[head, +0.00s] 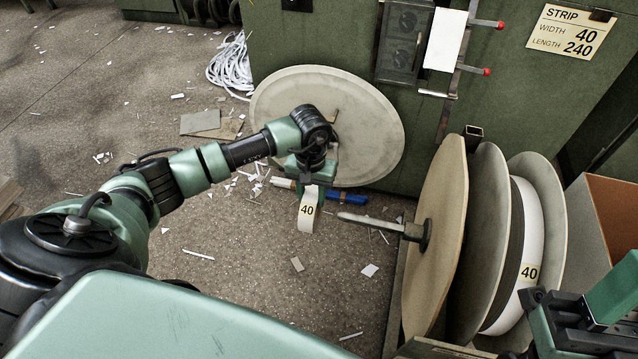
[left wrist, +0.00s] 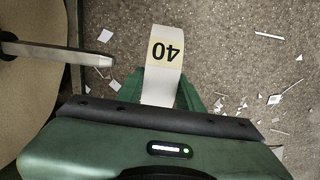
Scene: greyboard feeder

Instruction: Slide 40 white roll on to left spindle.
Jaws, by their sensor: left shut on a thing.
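My left gripper (head: 310,182) is shut on a narrow white piece with a yellow 40 label, the white roll (head: 306,214) seen edge-on. The roll also shows between the green fingers in the left wrist view (left wrist: 162,75); the rest of it is hidden. The left spindle (head: 370,222) is a grey bar with a tapered tip, sticking out left from a tan disc. It is empty and lies right of and below the held roll, apart from it. In the left wrist view the spindle (left wrist: 60,52) is at the left. My right gripper (head: 538,312) is partly seen at the lower right.
The tan disc (head: 437,250) and grey discs stand on the right, with another white roll (head: 523,255) labelled 40 between them. A large pale disc (head: 375,125) stands against the green cabinet (head: 300,45). A blue tube (head: 347,198) and paper scraps lie on the floor.

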